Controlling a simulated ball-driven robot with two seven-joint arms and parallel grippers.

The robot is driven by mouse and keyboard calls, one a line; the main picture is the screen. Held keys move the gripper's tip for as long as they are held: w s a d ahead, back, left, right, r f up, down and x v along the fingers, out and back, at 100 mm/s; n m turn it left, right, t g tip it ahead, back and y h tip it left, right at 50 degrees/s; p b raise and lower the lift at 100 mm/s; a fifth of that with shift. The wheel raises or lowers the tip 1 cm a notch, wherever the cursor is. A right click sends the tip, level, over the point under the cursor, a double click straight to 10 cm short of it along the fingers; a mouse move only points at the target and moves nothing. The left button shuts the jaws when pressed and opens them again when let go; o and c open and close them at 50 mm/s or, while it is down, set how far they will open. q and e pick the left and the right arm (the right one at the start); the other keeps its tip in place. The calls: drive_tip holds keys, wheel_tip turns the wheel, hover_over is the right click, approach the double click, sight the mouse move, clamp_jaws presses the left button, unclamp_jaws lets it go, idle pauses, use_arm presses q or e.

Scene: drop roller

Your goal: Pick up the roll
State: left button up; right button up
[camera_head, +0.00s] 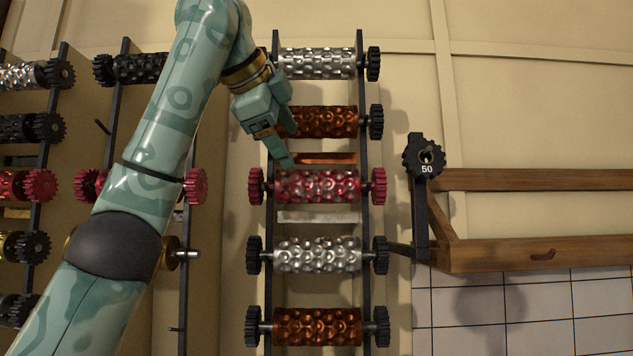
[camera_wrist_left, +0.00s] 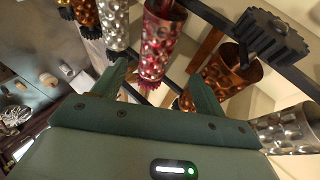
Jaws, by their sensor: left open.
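Several patterned rolls with black or red end gears lie across a black rack. From top to bottom in the head view they are a silver roll (camera_head: 318,63), a copper roll (camera_head: 325,121), a red roll (camera_head: 318,186), a lower silver roll (camera_head: 318,254) and a lower copper roll (camera_head: 318,326). My left gripper (camera_head: 290,130) is open and empty at the rack's left side, near the upper copper and red rolls, covering the copper roll's left end. In the left wrist view, the red roll (camera_wrist_left: 158,45) shows beyond the gap between the open fingers (camera_wrist_left: 160,86). My right gripper is out of view.
More racks with gears and rolls (camera_head: 20,185) stand at the left, partly behind my left arm. A black gear marked 50 (camera_head: 424,158) stands on a post at the right, by a wooden frame (camera_head: 530,255). White tiles (camera_head: 500,310) lie at lower right.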

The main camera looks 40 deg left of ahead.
sight(310, 176)
use_arm(q)
drive_tip(key=p+x, duration=0.1)
drive_tip(key=x, duration=0.5)
drive_tip(key=shift+w+a, duration=0.15)
drive_tip(key=shift+a, duration=0.05)
drive_tip(key=shift+w+f+p, duration=0.35)
drive_tip(key=shift+f+p, duration=0.05)
drive_tip(key=shift+p, duration=0.25)
drive_tip(key=p+x, duration=0.1)
drive_tip(key=x, duration=0.2)
drive_tip(key=shift+w+d+f, duration=0.15)
drive_tip(key=shift+f, duration=0.1)
drive_tip(key=shift+w+f, duration=0.25)
drive_tip(key=shift+w, duration=0.1)
drive_tip(key=shift+s+r, duration=0.15)
drive_tip(key=shift+s, duration=0.15)
drive_tip(key=c, duration=0.9)
clamp_jaws()
